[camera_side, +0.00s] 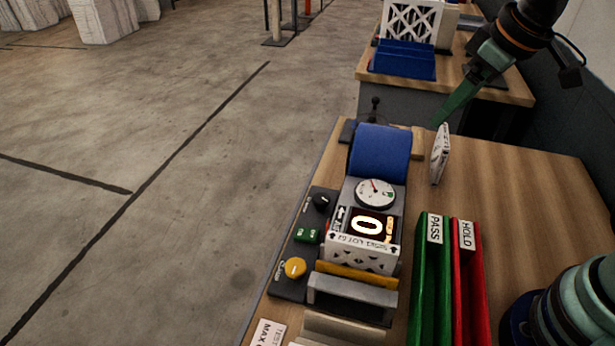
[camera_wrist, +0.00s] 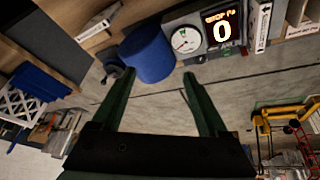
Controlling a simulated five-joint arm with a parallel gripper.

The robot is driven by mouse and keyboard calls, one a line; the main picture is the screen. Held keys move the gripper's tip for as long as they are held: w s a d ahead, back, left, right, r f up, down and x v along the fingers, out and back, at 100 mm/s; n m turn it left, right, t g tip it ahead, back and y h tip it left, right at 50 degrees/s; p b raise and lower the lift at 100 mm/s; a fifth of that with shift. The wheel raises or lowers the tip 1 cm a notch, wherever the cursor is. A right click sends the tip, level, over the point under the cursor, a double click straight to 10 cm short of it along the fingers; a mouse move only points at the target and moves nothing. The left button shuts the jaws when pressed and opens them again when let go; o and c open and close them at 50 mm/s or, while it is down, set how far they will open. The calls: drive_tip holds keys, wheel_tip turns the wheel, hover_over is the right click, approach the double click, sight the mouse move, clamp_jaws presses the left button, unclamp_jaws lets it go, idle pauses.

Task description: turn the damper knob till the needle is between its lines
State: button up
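A black knob (camera_side: 321,201) sits on the dark control panel left of the tester in the side view; its label is too small to read. A second dark knob with a short stem (camera_side: 375,104) stands behind the blue cylinder. The round white gauge (camera_side: 375,192) has a thin needle pointing to the upper left and a small green mark on its right side. The gauge also shows in the wrist view (camera_wrist: 186,40), where its lines are too small to read. My gripper (camera_side: 437,122) is raised behind the tester, away from the panel. Its green fingers are apart and empty (camera_wrist: 156,75).
The digital display (camera_side: 366,226) reads 0. A green switch (camera_side: 307,236) and a yellow knob (camera_side: 294,268) share the panel. The blue cylinder (camera_side: 380,150), a standing white filter (camera_side: 440,154), the green PASS bin (camera_side: 431,270) and the red HOLD bin (camera_side: 468,270) are close by.

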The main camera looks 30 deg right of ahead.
drive_tip(key=w+a+f+n+g, duration=0.3)
drive_tip(key=w+a+n, duration=0.5)
drive_tip(key=w, duration=0.1)
drive_tip(key=n+g, duration=0.2)
drive_tip(key=n, duration=0.5)
approach(321, 198)
wheel_tip(321, 198, down, 9)
drive_tip(key=shift+s+a+r, duration=0.1)
drive_tip(key=shift+r, duration=0.1)
drive_tip(key=shift+m, duration=0.3)
clamp_jaws()
